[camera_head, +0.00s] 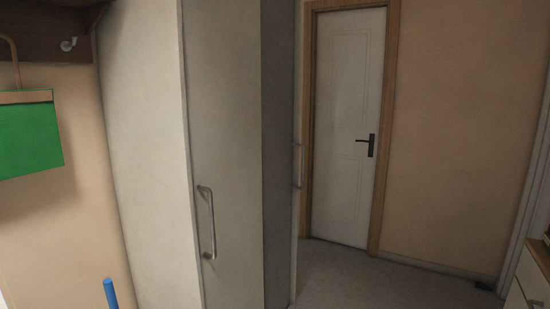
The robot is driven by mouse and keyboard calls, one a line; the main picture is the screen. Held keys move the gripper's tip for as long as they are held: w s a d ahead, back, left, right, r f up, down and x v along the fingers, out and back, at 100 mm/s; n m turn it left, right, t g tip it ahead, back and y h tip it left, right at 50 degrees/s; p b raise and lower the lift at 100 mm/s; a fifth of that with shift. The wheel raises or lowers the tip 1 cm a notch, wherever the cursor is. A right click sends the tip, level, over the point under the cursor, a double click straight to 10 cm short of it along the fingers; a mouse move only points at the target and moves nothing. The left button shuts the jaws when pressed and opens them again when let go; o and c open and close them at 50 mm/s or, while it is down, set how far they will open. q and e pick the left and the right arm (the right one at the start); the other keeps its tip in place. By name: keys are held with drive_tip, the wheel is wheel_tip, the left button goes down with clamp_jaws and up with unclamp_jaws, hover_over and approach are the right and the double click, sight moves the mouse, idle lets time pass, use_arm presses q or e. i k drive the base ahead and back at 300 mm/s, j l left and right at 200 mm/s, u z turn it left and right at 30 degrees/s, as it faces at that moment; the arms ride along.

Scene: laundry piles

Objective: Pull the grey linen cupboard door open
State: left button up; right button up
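A tall grey cupboard stands in the middle of the head view. Its front grey door (228,110) has a vertical metal bar handle (209,222) near its left edge. A darker grey panel (278,110) is to the right of that door, with a second upright handle (298,165) at its far right edge. I cannot tell whether this panel stands ajar. The pale side (145,150) of the cupboard faces left. Neither of my grippers is in view, and nothing touches the handles.
A white room door (345,110) with a dark lever handle is shut at the back. The floor (370,280) before it is clear. A green item (28,138) hangs at left under a wooden rail with a hook (68,44). A blue rod end (110,293) shows at bottom left. A pale drawer unit (530,280) is at right.

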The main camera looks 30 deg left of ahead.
sight(277, 16)
drive_tip(key=u, duration=0.6)
drive_tip(key=i+l+u, duration=0.3)
drive_tip(key=i+u, duration=0.15)
drive_tip(key=i+l+u, duration=0.4)
